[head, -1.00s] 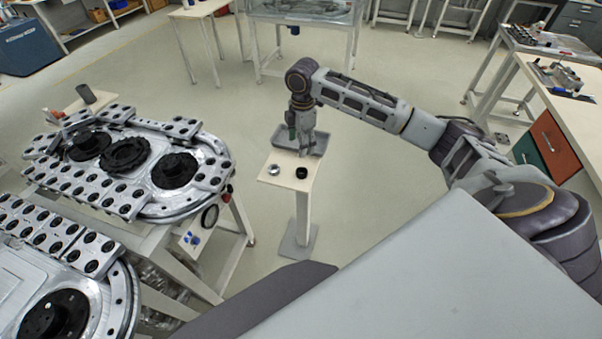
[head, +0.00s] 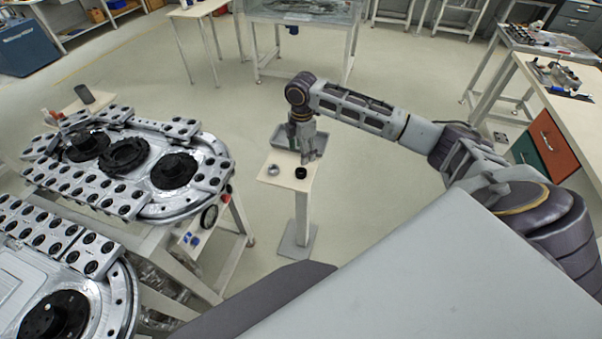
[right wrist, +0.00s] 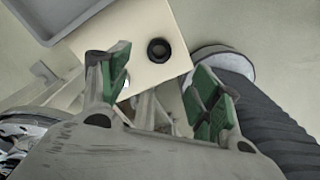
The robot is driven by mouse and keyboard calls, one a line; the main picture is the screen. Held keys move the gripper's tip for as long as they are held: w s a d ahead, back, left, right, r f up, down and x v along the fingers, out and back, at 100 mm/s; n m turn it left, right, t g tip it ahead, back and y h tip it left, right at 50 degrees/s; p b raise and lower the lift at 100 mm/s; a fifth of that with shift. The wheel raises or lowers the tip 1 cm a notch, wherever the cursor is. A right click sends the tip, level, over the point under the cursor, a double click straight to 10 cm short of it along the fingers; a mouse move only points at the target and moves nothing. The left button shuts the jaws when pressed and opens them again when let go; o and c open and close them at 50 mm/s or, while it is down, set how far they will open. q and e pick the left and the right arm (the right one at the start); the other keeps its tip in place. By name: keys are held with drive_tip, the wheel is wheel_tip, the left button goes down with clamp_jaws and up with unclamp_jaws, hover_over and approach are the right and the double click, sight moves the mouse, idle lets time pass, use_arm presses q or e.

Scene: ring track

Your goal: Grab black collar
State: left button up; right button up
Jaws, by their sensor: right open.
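The black collar (head: 301,172) is a small dark ring lying on the small stand's light top. In the right wrist view the black collar (right wrist: 158,49) shows its round opening and lies ahead of the fingers, between their lines. My right gripper (head: 309,156) is above the stand, just behind the collar and apart from it. In the right wrist view my right gripper (right wrist: 160,88) has its two green-padded fingers spread wide with nothing between them. The left gripper is not in view.
A silver ring (head: 273,169) lies left of the collar on the stand top (head: 287,184). A grey tray (head: 283,138) sits at its back. The ring track (head: 215,185) on its frame stands to the left. Open floor surrounds the stand.

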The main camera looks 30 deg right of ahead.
hover_over(301, 171)
drive_tip(key=shift+d+f, duration=0.1)
drive_tip(key=shift+f, duration=2.4)
drive_tip(key=shift+f, duration=0.15)
drive_tip(key=shift+f+p, duration=0.5)
drive_tip(key=shift+f, duration=1.95)
drive_tip(key=c, duration=1.1)
drive_tip(key=shift+c, duration=0.7)
drive_tip(key=shift+r, duration=0.1)
